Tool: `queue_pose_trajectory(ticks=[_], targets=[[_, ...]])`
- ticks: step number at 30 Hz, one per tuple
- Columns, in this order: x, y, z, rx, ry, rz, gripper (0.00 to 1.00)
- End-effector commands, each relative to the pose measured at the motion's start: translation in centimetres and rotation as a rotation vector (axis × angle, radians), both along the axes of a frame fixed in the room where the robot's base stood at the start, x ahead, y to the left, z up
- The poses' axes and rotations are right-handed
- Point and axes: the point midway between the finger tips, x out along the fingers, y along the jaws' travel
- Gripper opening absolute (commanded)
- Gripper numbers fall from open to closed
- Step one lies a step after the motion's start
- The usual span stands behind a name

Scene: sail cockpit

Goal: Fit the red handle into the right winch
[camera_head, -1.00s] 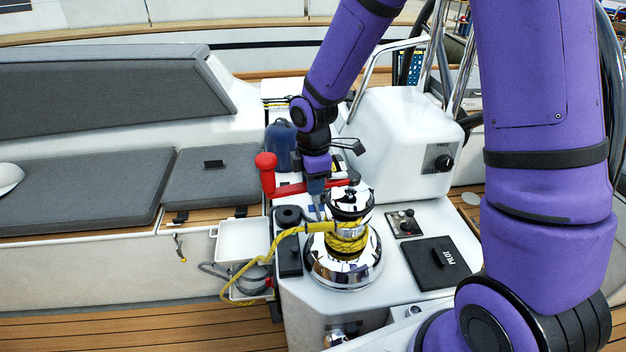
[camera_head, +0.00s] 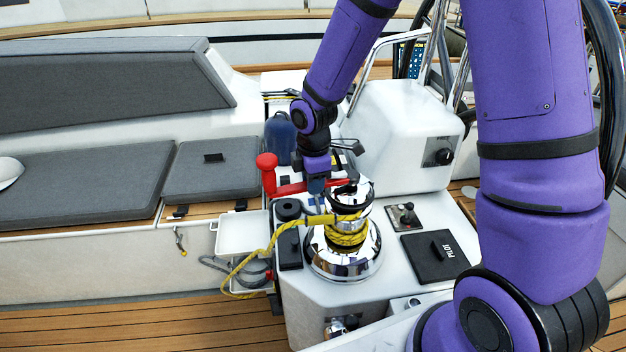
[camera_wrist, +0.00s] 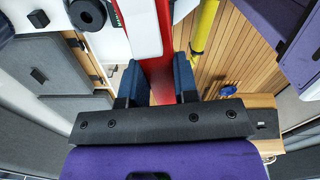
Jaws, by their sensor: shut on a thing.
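The red handle (camera_head: 292,187) lies roughly level, its upright red grip (camera_head: 267,172) at the left end and its dark end over the top of the winch. The chrome winch (camera_head: 343,250) stands on the white console with yellow rope around its drum. My gripper (camera_head: 316,186) is shut on the handle's red arm, just left of the winch top. In the wrist view, the blue fingertips (camera_wrist: 160,82) sit on both sides of the red arm. Whether the handle's end is seated in the winch socket or just above it, I cannot tell.
A black PILOT panel (camera_head: 436,257) and a small control lever (camera_head: 405,213) lie right of the winch. A white pod (camera_head: 405,135) with a steel rail stands behind. A white tray (camera_head: 243,233) and yellow rope (camera_head: 262,258) hang at the left. Grey cushions (camera_head: 80,185) line the bench.

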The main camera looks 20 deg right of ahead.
Motion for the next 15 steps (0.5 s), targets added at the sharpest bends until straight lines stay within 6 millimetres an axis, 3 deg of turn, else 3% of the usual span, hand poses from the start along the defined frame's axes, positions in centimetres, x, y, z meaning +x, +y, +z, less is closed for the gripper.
queue_pose_trajectory(ticks=[15], targets=[[0.04,0.00,-0.34,0.000,-0.001,0.000,0.00]])
